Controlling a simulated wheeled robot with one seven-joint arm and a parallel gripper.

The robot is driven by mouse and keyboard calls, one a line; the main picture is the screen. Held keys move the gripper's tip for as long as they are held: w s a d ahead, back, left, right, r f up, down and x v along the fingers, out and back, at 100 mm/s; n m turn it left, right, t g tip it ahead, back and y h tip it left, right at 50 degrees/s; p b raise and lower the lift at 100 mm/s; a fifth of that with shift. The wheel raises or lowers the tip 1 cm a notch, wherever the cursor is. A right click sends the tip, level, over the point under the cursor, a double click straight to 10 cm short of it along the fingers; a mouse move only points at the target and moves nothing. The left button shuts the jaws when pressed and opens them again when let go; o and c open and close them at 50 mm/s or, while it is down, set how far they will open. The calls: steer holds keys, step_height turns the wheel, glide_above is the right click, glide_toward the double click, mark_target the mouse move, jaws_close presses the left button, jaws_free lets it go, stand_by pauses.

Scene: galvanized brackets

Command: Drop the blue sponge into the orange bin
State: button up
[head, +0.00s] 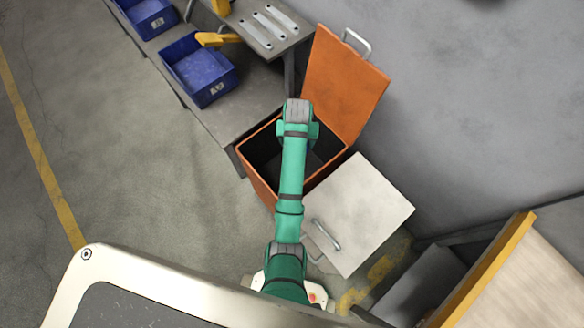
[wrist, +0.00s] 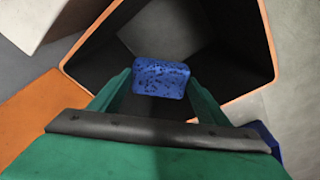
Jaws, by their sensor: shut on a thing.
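The orange bin (head: 257,180) stands in the middle of the head view with its orange lid (head: 345,85) swung open. Its rim (wrist: 268,50) and dark inside fill the upper part of the wrist view. The blue sponge (wrist: 161,78), speckled with dark spots, is between the fingers of my gripper (wrist: 160,88). My gripper is shut on the sponge and holds it over the bin's opening. In the head view my arm covers the gripper and nearly all of the sponge.
A grey cabinet with a pale top (head: 360,210) and a handle stands right beside the bin. A grey bench (head: 240,115) on the other side bears blue trays (head: 200,70), a yellow tool (head: 217,39) and metal brackets (head: 270,25). Open floor (head: 130,150) lies to the left.

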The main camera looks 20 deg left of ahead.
steer(key=shift+f, duration=0.5)
steer(key=o, duration=1.1)
steer(key=shift+c, duration=0.2)
steer(key=shift+s+r, duration=0.2)
steer(key=shift+r, duration=1.05)
steer(key=shift+s+r, duration=0.15)
steer(key=shift+r, duration=1.05)
steer(key=shift+s+r, duration=0.2)
steer(key=shift+r, duration=1.05)
steer(key=shift+d, duration=0.1)
